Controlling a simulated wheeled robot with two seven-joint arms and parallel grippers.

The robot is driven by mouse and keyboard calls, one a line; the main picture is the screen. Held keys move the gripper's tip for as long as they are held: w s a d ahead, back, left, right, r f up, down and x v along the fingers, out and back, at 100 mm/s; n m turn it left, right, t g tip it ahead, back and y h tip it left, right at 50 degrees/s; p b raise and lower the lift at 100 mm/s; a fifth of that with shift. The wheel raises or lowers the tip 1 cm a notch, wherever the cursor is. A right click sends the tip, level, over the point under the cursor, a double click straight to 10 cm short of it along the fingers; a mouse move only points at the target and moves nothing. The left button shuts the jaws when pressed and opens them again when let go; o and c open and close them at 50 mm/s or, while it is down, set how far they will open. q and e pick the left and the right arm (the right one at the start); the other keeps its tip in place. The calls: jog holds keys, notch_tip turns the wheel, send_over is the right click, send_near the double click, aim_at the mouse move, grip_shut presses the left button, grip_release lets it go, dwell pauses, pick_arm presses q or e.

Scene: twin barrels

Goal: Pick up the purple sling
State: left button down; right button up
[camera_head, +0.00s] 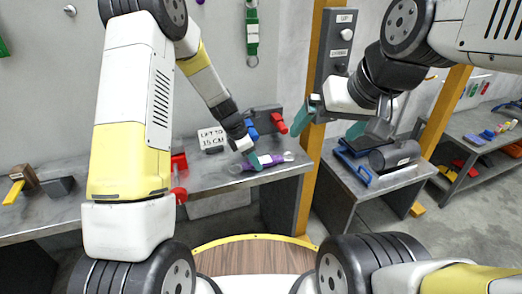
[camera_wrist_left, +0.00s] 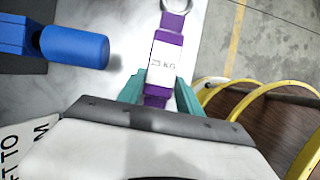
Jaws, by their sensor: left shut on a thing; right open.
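The purple sling (camera_head: 266,161) lies along the grey table's front part in the head view, with a metal ring at its end. In the left wrist view the sling (camera_wrist_left: 166,30) carries a white label reading "25 KG". My left gripper (camera_head: 254,163) is shut on the sling, its teal fingers (camera_wrist_left: 160,88) on either side of the purple strap just below the label. I cannot tell whether the sling is touching the tabletop. My right gripper (camera_head: 327,118) is open and empty, raised in front of the orange post, away from the sling.
A sign (camera_head: 211,138) about lifting stands behind the sling. A blue-handled thing (camera_wrist_left: 75,45) is close left of my left gripper in the wrist view. A red handle (camera_head: 275,122) stands behind. An orange post (camera_head: 312,120) rises right of the table. A green sling (camera_head: 252,32) hangs on the wall.

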aim_at(261, 161)
pick_arm(q)
jog(key=shift+r, duration=0.85)
notch_tip(261, 161, up, 2)
jog(key=shift+s+d+r, duration=0.1)
jog(key=shift+s, duration=0.05)
jog(key=s+d+r, duration=0.1)
jog(key=s+d, duration=0.1)
jog(key=s, duration=1.3)
jog(key=shift+s, duration=0.3)
jog(key=shift+w, duration=0.15)
